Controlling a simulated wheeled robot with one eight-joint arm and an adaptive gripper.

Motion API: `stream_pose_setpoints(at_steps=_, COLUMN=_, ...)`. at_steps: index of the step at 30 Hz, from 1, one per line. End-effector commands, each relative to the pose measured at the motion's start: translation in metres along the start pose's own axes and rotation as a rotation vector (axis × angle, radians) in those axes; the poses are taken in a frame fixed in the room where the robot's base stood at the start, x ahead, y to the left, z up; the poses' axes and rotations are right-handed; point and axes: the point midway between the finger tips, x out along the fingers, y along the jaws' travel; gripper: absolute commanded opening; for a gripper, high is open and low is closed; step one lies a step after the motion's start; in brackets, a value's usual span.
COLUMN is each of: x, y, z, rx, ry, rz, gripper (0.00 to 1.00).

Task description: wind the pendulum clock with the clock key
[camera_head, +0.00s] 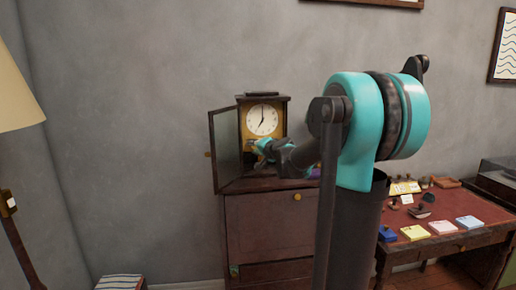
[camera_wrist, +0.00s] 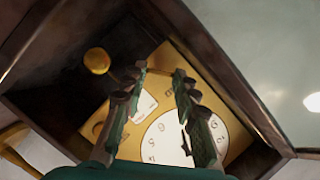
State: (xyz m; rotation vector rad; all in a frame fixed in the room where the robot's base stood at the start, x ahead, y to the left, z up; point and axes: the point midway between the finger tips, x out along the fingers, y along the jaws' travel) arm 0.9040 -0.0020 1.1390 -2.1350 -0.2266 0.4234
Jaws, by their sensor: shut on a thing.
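The pendulum clock (camera_head: 263,103) stands on a cabinet, its glass door (camera_head: 227,147) swung open to the left. Its white dial (camera_head: 262,119) shows above my gripper (camera_head: 258,147), which is at the open front, just below the dial. In the wrist view the dial (camera_wrist: 165,140) is partly behind my fingers, and a round gold pendulum bob (camera_wrist: 97,61) hangs in the dark case. My gripper (camera_wrist: 159,71) is closed on the clock key with its fingers somewhat apart. The key itself cannot be made out clearly, nor whether it touches the clock.
The clock's open door (camera_wrist: 275,50) is close beside my gripper in the wrist view. The cabinet (camera_head: 268,225) is below the clock. A desk (camera_head: 450,243) with small items stands at the right, and a lamp (camera_head: 15,90) at the left.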

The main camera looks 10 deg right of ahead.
Motion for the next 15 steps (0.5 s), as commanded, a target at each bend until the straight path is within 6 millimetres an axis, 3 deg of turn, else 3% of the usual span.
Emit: stream_pose_setpoints(at_steps=15, x=0.0015, y=0.0036, z=0.0005, rx=0.409, ry=0.001, rz=-0.169, gripper=0.00)
